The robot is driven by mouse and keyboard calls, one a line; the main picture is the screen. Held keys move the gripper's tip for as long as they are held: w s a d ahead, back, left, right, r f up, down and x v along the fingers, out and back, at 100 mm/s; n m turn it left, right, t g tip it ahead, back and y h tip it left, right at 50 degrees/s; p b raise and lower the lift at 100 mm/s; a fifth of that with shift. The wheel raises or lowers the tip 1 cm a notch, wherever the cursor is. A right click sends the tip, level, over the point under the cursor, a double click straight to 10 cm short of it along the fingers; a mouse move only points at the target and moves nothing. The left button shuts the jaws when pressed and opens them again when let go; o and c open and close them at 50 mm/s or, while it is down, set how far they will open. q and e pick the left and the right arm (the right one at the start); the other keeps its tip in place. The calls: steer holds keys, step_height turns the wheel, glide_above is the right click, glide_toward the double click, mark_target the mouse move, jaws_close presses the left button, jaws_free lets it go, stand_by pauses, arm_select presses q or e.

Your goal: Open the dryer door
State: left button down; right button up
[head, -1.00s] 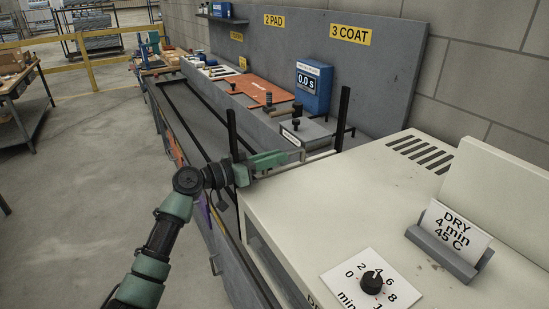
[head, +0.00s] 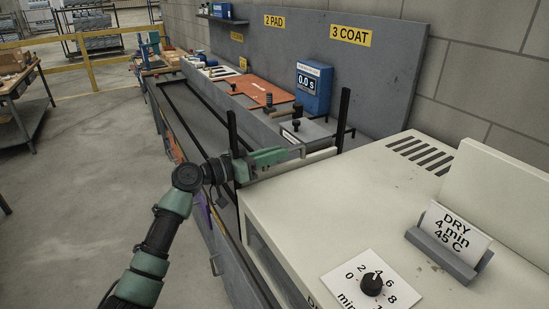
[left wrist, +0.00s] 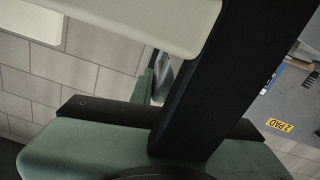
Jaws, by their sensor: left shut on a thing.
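The dryer is the big cream box (head: 330,195) at the lower right of the head view. Its front side, with a dark window-like panel (head: 266,262), is seen at a steep slant. I cannot tell whether its door is open. A small bar handle (head: 214,265) shows left of it, low on the grey front. My left gripper (head: 288,153) is at the dryer's far top edge, beside a black post (head: 233,133). In the left wrist view a dark post (left wrist: 225,75) blocks much. My right gripper is not in view.
A timer dial (head: 371,284) and a "DRY 4 min 45 C" card (head: 452,232) are on the dryer. A second black post (head: 343,115) stands beyond it. The bench behind holds an orange board (head: 262,90) and a blue timer box (head: 313,88).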

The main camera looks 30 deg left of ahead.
arm_select(q)
step_height(320, 180, up, 17)
steer(key=p, duration=0.4)
steer(key=shift+p, duration=0.4)
steer(key=c, duration=1.4)
jaws_free()
steer(key=shift+d, duration=0.1)
steer(key=b+v, duration=0.4)
steer(key=v, duration=0.3)
steer(key=shift+s+a, duration=0.2)
steer(key=shift+s, duration=0.15)
